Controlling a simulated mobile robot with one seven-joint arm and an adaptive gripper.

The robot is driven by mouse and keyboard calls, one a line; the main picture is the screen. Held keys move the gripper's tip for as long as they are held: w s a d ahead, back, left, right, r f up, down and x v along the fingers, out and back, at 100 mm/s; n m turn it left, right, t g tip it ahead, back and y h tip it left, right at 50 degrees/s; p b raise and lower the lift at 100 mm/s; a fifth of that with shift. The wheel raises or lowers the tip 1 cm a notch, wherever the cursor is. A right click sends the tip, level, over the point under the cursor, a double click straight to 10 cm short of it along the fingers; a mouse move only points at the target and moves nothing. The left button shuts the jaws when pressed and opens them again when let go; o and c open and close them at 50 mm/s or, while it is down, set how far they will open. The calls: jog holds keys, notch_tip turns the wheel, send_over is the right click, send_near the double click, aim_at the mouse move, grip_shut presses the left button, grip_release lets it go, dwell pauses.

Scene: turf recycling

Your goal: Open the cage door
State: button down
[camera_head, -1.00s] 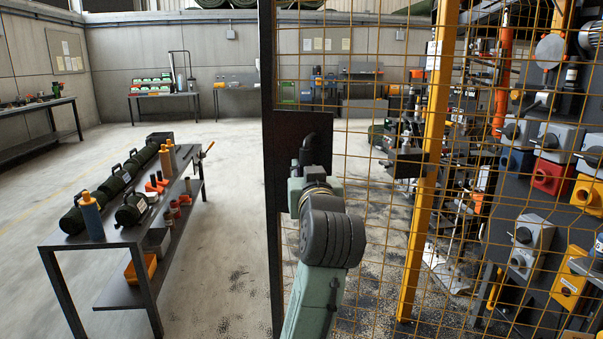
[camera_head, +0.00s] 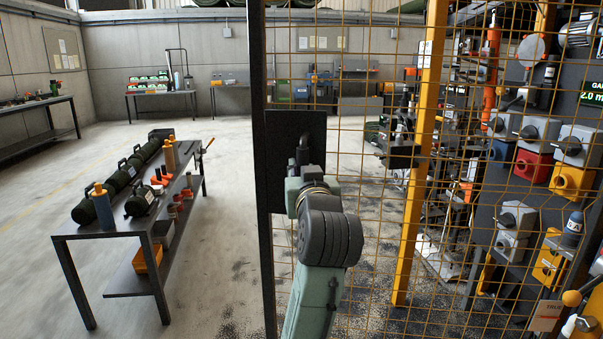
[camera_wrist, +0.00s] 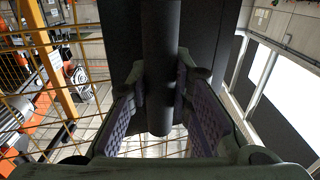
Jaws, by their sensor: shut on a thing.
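The cage door is a yellow wire mesh (camera_head: 345,75) in a dark frame (camera_head: 259,120), with the free edge at its left. A dark plate (camera_head: 279,150) on that edge carries a dark upright bar handle (camera_head: 303,150). In the wrist view the handle (camera_wrist: 160,60) runs down between the two purple-padded fingers. My gripper (camera_wrist: 160,112) is shut on the handle. In the head view my gripper (camera_head: 303,180) is at the plate, and my wrist partly hides the handle's lower end.
A dark bench (camera_head: 140,228) with green canisters and bottles stands left of the door. A yellow post (camera_head: 418,170) and crowded machinery with valve boxes (camera_head: 572,180) are behind the mesh at right. Open floor (camera_head: 225,180) lies between bench and door.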

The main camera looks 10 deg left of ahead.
jog(key=c, duration=1.4)
grip_release()
jog(key=shift+c, duration=0.2)
jog(key=v, duration=0.7)
jog(key=shift+s, duration=0.25)
jog(key=shift+d, duration=0.1)
